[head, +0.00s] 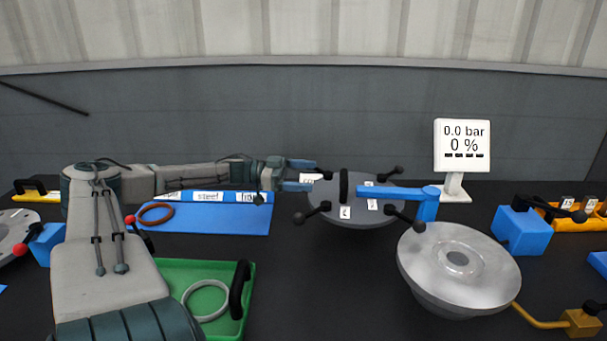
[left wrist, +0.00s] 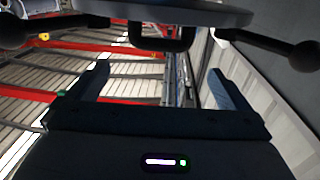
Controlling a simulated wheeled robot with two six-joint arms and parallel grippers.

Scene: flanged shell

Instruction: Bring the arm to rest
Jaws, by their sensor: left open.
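My left arm reaches in from the left, and its gripper (head: 307,175) is open and empty. It is just left of a grey round lid (head: 365,213) with an upright black handle, several black ball-ended levers and white number tags. The lid hangs on a blue swing arm (head: 395,192). In the left wrist view the two fingers (left wrist: 160,85) are spread, with the lid's underside or edge (left wrist: 190,14) and a dark handle loop (left wrist: 160,42) beyond them; contact is not visible. My right gripper is out of view.
A display (head: 462,145) reads 0.0 bar, 0 %. A blue mat (head: 225,220) holds a brown ring (head: 156,213). A green tray (head: 247,300) holds a pale ring (head: 205,301). A blue block (head: 520,230) and yellow bin (head: 585,222) stand right.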

